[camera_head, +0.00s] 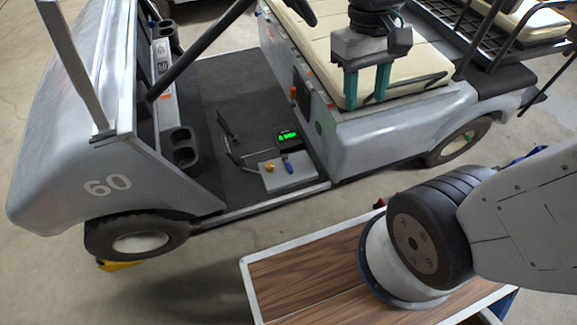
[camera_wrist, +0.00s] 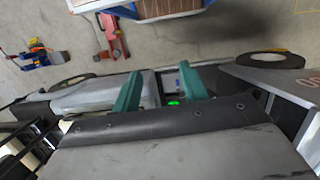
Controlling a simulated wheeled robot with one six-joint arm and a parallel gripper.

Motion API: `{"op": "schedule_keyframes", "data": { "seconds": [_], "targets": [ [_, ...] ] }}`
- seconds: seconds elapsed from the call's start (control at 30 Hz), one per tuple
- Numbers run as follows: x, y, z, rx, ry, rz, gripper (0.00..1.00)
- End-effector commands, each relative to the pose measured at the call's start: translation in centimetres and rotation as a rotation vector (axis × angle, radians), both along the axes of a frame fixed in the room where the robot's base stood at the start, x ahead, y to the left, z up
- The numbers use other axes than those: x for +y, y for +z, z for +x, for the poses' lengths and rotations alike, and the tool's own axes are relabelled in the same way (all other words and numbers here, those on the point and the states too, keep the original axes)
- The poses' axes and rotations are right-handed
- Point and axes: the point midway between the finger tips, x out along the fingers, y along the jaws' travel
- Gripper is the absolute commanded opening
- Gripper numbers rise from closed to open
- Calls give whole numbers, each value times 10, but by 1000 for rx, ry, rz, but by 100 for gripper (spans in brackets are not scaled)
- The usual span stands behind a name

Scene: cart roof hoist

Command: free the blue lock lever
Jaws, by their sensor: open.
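The blue lock lever (camera_head: 287,168) is small and stands on a light grey plate (camera_head: 291,181) at the floor edge of the cart, beside a yellow knob (camera_head: 269,167). My gripper (camera_head: 367,86) has two teal fingers, spread apart with nothing between them. It hangs over the cream seat, up and to the right of the lever in the head view. In the wrist view my gripper (camera_wrist: 161,90) frames part of the cart, with a green-lit display (camera_wrist: 173,102) between the fingers. I cannot surely make out the lever there.
The green display (camera_head: 288,138) sits behind the lever plate. A slanted steering column (camera_head: 200,50) and front roof posts (camera_head: 75,60) rise at left. The seat base (camera_head: 370,140) stands right of the footwell. A red tool (camera_wrist: 113,38) lies on the floor. The footwell mat (camera_head: 235,90) is mostly clear.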

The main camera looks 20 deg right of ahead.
Motion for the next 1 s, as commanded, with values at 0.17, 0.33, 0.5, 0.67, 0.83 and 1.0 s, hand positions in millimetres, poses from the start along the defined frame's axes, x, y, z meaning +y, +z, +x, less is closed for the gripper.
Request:
{"op": "schedule_keyframes", "data": {
  "seconds": [0.17, 0.33, 0.5, 0.67, 0.83, 1.0],
  "targets": [
    [-2, -36, 47, 94, 22, -46, 43],
    [-3, -81, 91, 151, 38, -98, 43],
    [-4, -138, 134, 185, 55, -150, 43],
    [-3, -204, 169, 201, 70, -195, 43],
    [-2, -284, 198, 200, 87, -235, 43],
    [1, -373, 217, 181, 101, -263, 43]
  ]
}}
